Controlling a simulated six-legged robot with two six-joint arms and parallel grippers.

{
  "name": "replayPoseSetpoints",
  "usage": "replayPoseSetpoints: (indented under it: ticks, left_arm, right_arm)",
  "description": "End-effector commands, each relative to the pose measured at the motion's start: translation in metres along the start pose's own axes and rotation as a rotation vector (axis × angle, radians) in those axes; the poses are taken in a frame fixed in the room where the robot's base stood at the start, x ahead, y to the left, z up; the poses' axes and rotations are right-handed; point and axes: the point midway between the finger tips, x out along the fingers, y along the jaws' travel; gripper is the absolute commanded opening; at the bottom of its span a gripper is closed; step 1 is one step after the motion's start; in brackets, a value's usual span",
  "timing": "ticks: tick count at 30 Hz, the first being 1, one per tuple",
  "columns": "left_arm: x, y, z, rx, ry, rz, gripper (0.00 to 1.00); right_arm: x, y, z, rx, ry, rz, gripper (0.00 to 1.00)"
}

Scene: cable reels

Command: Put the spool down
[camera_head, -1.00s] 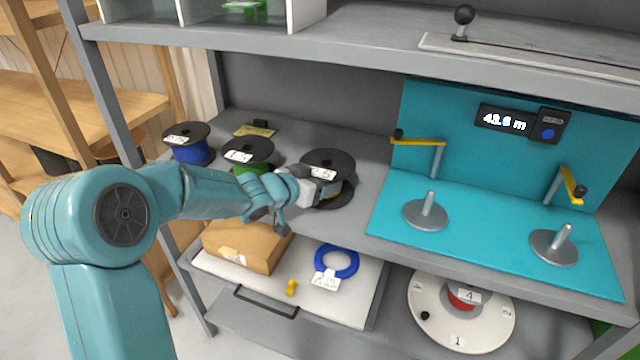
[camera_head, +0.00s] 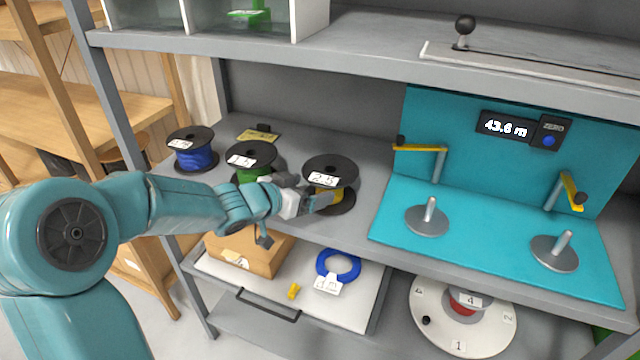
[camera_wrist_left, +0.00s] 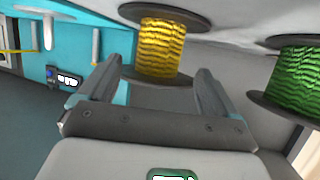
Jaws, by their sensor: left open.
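The spool with yellow cable (camera_head: 331,180) stands upright on the grey shelf, its black top flange carrying a white label. My left gripper (camera_head: 316,203) is at its front left, low beside it. In the left wrist view the yellow spool (camera_wrist_left: 160,45) shows beyond the fingertips of my left gripper (camera_wrist_left: 155,85), which are spread apart with a gap between them and nothing held. A green spool (camera_head: 251,162) stands just left of it and also shows in the wrist view (camera_wrist_left: 303,75). A blue spool (camera_head: 192,152) stands farther left. My right gripper is out of view.
A turquoise winding station (camera_head: 490,235) with two spindle discs and yellow cranks is at the right. Below are a pull-out tray (camera_head: 347,312) with a cardboard box (camera_head: 250,250) and blue coil (camera_head: 338,265), and a white numbered turntable (camera_head: 440,335). The upper shelf edge hangs above.

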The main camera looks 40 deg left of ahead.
Motion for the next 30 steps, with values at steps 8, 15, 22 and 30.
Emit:
replayPoseSetpoints:
  ticks: [8,15,22,30]
  left_arm:
    - [-0.054,-0.001,-0.002,-0.001,0.000,-0.002,0.92]
    - [-0.064,0.000,0.000,-0.001,-0.001,0.000,0.92]
    - [-0.064,0.000,0.000,-0.001,-0.001,0.001,0.92]
    - [-0.064,0.000,0.000,0.000,-0.001,0.001,0.92]
  right_arm:
    - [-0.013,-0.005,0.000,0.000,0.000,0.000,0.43]
    - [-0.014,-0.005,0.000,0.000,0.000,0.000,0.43]
    - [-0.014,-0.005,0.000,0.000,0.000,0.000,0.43]
    - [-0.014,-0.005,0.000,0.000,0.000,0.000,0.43]
